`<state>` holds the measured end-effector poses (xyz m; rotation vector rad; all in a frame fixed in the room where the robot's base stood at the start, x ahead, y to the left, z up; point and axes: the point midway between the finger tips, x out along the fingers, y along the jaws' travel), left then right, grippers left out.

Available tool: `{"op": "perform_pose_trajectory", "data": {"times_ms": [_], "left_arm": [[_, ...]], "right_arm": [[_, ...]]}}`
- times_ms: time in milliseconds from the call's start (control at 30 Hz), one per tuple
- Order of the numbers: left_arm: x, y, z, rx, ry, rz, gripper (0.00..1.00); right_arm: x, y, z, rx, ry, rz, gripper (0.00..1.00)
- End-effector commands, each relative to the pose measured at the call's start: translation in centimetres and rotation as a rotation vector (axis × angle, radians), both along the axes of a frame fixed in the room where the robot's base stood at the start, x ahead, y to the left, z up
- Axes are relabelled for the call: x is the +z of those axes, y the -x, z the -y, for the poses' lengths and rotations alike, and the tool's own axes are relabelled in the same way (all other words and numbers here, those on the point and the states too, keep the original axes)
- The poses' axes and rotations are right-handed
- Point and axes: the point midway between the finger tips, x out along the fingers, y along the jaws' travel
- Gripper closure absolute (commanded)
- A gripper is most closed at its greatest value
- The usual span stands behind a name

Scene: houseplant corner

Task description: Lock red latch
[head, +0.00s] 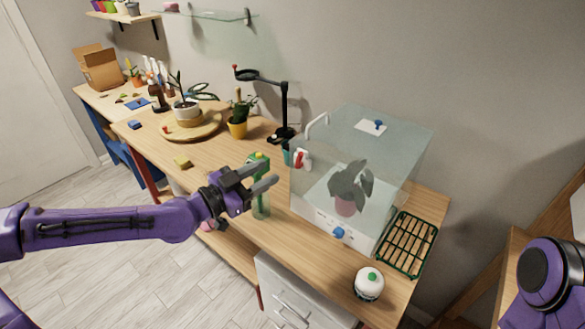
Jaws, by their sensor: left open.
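The red latch (302,158) is a small red and white piece at the upper left edge of the clear case (381,172). It is too small to tell how it is set. My left gripper (266,176) is open and empty, just left of the case, with its fingers pointing right toward the latch and a gap between.
Inside the case is a potted plant (347,194). A blue knob (338,233) is low on its front. A green rack (408,244) and a white round jar (369,284) are at the right. A black lamp (284,108) and yellow pot (237,129) stand behind.

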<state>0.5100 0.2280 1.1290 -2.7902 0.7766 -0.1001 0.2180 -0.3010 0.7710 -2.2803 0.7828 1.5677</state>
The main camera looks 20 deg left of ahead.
Motion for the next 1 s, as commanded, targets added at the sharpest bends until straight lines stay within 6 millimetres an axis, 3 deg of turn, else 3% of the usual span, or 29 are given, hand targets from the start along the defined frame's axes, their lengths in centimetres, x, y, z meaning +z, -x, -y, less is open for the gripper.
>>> {"op": "perform_pose_trajectory", "data": {"times_ms": [33,133,167,367,633,1000], "left_arm": [[-1.3,-0.2,0.3,-0.003,0.0,0.003,0.6],[-1.2,-0.6,0.9,-0.011,0.002,0.001,0.6],[-0.6,-0.9,0.9,-0.006,-0.003,-0.003,0.6],[-0.6,-2.9,2.4,-0.012,0.001,-0.008,0.6],[0.0,-6.5,4.4,-0.007,0.001,-0.005,0.6],[0.1,-7.3,5.0,-0.009,0.006,-0.003,0.6]], "right_arm": [[-2.4,0.0,0.0,0.0,0.0,0.0,1.0],[-4.6,0.0,0.0,0.0,0.0,0.0,1.0],[-3.8,0.0,0.0,0.0,0.0,0.0,1.0],[-4.5,0.0,0.0,0.0,0.001,0.001,1.0],[-3.8,0.0,0.0,0.0,0.001,0.001,1.0],[-3.7,0.0,0.0,0.0,0.001,0.001,1.0]]}}
